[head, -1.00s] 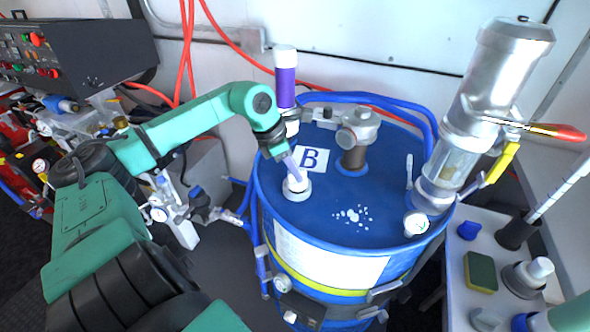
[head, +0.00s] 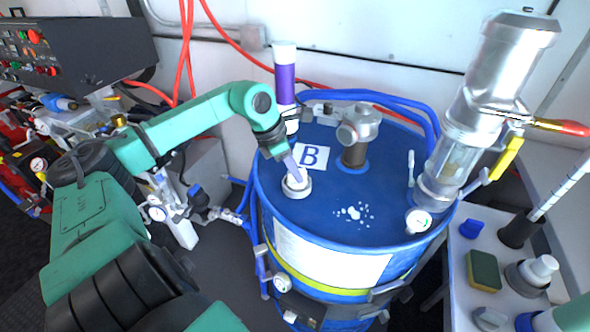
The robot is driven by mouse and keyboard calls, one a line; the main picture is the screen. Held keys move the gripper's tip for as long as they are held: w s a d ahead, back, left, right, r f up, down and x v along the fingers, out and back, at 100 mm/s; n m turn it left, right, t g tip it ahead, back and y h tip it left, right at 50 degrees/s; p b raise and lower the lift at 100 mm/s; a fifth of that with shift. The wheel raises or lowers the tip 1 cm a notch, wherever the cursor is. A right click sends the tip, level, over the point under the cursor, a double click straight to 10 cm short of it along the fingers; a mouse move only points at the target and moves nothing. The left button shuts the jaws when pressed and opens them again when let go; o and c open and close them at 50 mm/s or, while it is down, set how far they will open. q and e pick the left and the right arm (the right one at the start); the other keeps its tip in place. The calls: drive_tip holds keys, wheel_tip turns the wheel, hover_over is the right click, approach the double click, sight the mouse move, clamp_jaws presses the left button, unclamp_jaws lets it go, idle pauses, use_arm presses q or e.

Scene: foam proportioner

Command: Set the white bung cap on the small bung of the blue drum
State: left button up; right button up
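The blue drum (head: 330,215) stands upright in the middle. A pale ring (head: 297,192) with a white centre sits on the left part of its lid. The white centre looks like the white bung cap (head: 298,183); the small bung beneath is hidden. My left gripper (head: 297,175) reaches down onto this white part. Its fingers look close together and shut on the cap, though the tips partly hide it. I cannot tell how far down the cap is seated. My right gripper is out of view; only a green part of my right arm shows at the lower right edge.
A metal fitting (head: 357,130) stands on the lid's back part, with a B label (head: 311,157) beside it. A tall silver pump (head: 490,90) rises at the lid's right. A purple-banded tube (head: 285,75) stands behind. A white side table (head: 463,262) holds a sponge (head: 483,270) and fittings.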

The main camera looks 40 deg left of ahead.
sight(288, 182)
use_arm(q)
drive_tip(key=b, duration=0.1)
drive_tip(key=r+b, duration=0.1)
drive_tip(key=b, duration=0.1)
drive_tip(key=shift+s+a+r, duration=0.1)
drive_tip(key=shift+s+a, duration=0.2)
drive_tip(key=shift+s+r+b, duration=0.1)
drive_tip(key=shift+r+b, duration=0.2)
drive_tip(key=shift+b, duration=0.15)
drive_tip(key=v, duration=0.3)
drive_tip(key=shift+d, duration=0.1)
drive_tip(key=v, duration=0.6)
